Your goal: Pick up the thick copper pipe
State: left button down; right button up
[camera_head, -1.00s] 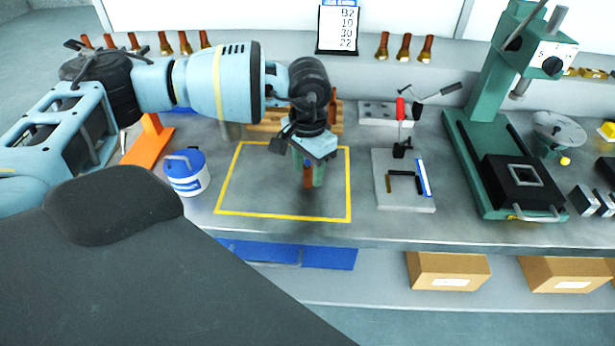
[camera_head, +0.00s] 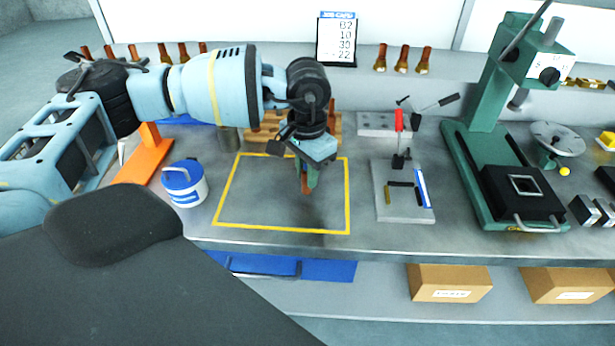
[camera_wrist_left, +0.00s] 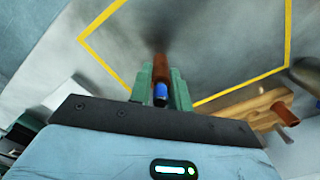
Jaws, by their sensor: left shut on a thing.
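My left gripper (camera_head: 306,172) points down over the yellow-outlined area (camera_head: 349,200) of the bench. Its green fingers are shut on a copper pipe (camera_head: 306,186). The pipe's lower end shows below the fingertips, and its upper part is hidden by the gripper. In the left wrist view the copper pipe (camera_wrist_left: 161,72) lies between the green fingers, with a blue part near its hand-side end. A dark shadow lies on the bench apart from the pipe's tip, so the pipe looks raised. My right gripper is not in view.
A wooden rack (camera_head: 262,134) with copper pieces stands behind the gripper. A white-blue bucket (camera_head: 187,192) and an orange stand (camera_head: 150,155) are at left. A toggle-clamp fixture (camera_head: 405,207) and green press (camera_head: 480,180) are at right. The outlined area's bare surface is free.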

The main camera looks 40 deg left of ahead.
pick_arm(q)
jog(key=shift+s+r, duration=0.1)
jog(key=shift+r, duration=0.7)
jog(key=s+d, duration=0.3)
jog(key=s, duration=0.4)
jog(key=s+d+r+b, duration=0.1)
jog(key=s+d, duration=0.2)
jog(key=s, duration=0.4)
jog(key=shift+s+d+r, duration=0.2)
jog(key=shift+s, duration=0.1)
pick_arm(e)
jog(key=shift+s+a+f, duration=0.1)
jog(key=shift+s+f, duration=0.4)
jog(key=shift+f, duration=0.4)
